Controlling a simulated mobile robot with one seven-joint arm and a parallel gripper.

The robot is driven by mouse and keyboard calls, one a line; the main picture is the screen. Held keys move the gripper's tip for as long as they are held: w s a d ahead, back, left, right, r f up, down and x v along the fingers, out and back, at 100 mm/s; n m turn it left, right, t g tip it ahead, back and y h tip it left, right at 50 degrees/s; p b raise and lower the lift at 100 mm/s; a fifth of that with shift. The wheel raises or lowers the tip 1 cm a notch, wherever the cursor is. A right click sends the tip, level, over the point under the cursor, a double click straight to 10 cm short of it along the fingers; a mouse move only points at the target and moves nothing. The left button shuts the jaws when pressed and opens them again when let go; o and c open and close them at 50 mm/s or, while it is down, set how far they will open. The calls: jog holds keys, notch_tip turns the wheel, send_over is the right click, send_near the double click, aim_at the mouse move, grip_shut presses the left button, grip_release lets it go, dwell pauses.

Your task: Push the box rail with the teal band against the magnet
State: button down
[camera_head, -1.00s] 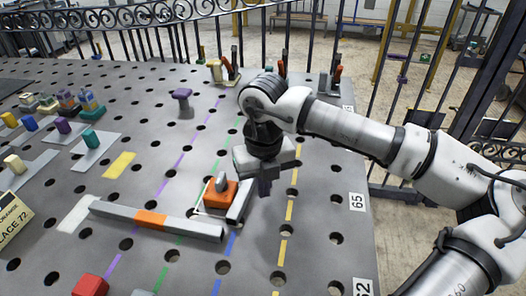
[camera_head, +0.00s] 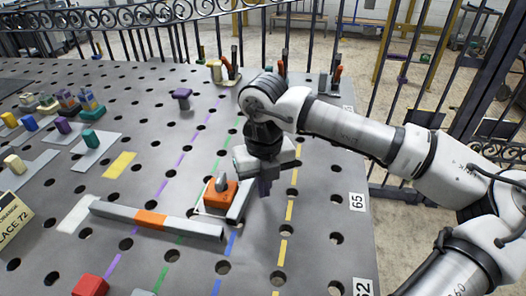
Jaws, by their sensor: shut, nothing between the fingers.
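An orange magnet block (camera_head: 221,194) with a grey knob stands on the perforated table. A grey box rail (camera_head: 239,205) lies just right of it, close against it, running away from me and partly hidden by my gripper. I see no teal band on its visible part. A second, longer grey box rail (camera_head: 108,210) with an orange band lies across in front, its right end near the near end of the first rail. My gripper (camera_head: 265,186) points down, shut and empty, just right of the first rail. Whether it touches the rail I cannot tell.
A red block (camera_head: 90,286) lies at the front left. Coloured blocks stand on grey plates at the left, and a purple knob (camera_head: 181,94) stands farther back. Clamps (camera_head: 229,69) and a scroll fence line the far edge. The table right of my gripper is clear.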

jog(key=shift+f+b, duration=1)
jog(key=shift+r, duration=0.3)
jog(key=shift+a, duration=0.15)
dwell(0.4)
jog(key=shift+w+a+b, duration=0.2)
jog(key=shift+a+b, duration=0.35)
jog(key=shift+a, duration=0.4)
jog(key=shift+s+d, duration=0.25)
jog(key=shift+d, duration=1)
jog(key=shift+r, duration=0.1)
